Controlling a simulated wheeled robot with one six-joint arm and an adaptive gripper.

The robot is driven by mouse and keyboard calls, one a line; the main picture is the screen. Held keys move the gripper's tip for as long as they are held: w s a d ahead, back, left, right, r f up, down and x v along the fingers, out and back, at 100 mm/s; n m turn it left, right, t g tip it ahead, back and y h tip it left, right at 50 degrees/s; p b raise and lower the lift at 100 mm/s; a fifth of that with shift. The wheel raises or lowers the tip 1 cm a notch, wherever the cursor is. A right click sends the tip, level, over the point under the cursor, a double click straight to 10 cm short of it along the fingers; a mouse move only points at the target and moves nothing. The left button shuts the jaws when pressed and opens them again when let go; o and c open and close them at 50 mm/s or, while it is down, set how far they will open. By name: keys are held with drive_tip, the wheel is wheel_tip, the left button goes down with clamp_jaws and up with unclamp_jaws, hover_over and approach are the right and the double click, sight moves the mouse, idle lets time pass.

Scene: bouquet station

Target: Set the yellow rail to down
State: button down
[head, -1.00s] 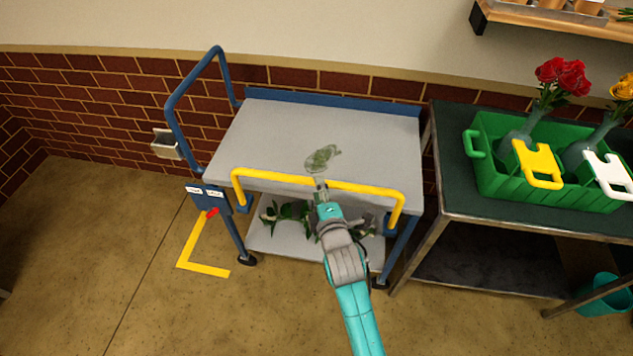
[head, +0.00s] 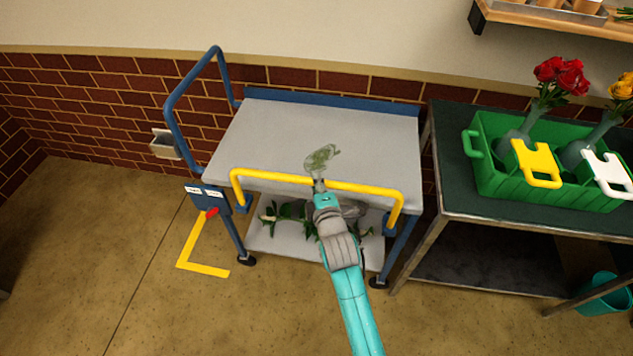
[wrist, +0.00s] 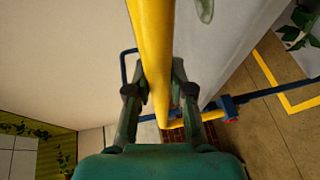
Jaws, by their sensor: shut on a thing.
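The yellow rail (head: 365,187) runs along the front edge of a grey cart (head: 290,130) with blue posts. It stands raised, its bar at about the height of the cart's top. My gripper (head: 319,184) is at the middle of the bar. In the wrist view the yellow rail (wrist: 154,50) passes between the two fingers of my gripper (wrist: 158,88), which are shut on it. My wrist hides a small part of the bar in the head view.
A red lever (head: 211,213) sits below a blue plate with two labels on the cart's left post. Leafy stems (head: 285,215) lie on the lower shelf. A green crate (head: 490,180) with flower vases stands on the right table. The floor at left is open.

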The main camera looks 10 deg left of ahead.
wheel_tip(320, 180, down, 14)
drive_tip(key=shift+r, duration=0.25)
drive_tip(key=c, duration=1)
unclamp_jaws()
drive_tip(key=shift+f, duration=0.1)
drive_tip(key=shift+c, duration=0.2)
drive_tip(key=v, duration=1.2)
